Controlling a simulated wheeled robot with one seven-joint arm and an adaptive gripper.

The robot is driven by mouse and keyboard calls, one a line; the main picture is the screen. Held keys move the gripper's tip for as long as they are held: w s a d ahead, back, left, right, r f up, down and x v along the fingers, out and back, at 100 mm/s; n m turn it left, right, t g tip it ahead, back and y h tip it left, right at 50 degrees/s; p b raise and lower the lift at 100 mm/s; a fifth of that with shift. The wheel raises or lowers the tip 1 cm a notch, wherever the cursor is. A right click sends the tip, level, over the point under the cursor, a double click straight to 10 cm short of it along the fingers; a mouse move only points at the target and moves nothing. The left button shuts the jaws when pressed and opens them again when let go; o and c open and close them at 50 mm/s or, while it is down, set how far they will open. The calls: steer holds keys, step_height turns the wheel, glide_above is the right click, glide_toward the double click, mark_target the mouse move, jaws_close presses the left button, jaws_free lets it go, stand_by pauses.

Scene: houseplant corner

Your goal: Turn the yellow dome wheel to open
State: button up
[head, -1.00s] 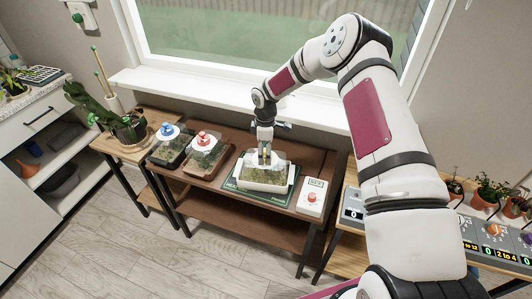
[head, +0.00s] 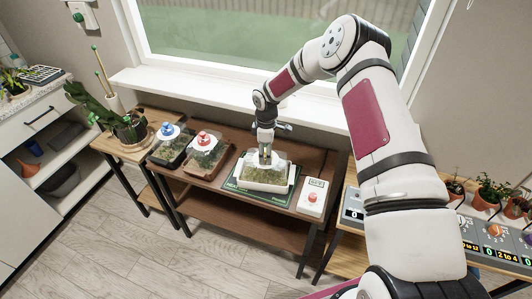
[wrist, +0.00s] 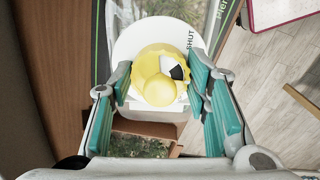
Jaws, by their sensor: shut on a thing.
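The yellow dome wheel (wrist: 158,75) sits on a round white plate (wrist: 132,42) in the wrist view, with a black-and-white patch on its right side. The word "SHUT" is printed on the plate's right edge. My gripper (wrist: 162,88) is shut on the wheel, with a teal-padded finger on each side. In the head view my gripper (head: 265,150) points down over the clear-domed white tray (head: 266,186) on the shelf table. There the wheel is mostly hidden by the fingers.
Two more domed trays, one with a blue knob (head: 168,129) and one with a red knob (head: 202,138), stand to the left. A white box with a red button (head: 312,197) stands close on the right. A cactus pot (head: 130,128) is further left.

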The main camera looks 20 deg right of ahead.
steer(key=m+b, duration=0.2)
steer(key=m, duration=0.3)
steer(key=shift+a+m+b, duration=0.1)
steer(key=shift+m+b, duration=0.8)
steer(key=shift+m, duration=1.2)
steer(key=o, duration=1.2)
steer(key=shift+c, duration=0.2)
step_height(320, 180, up, 12)
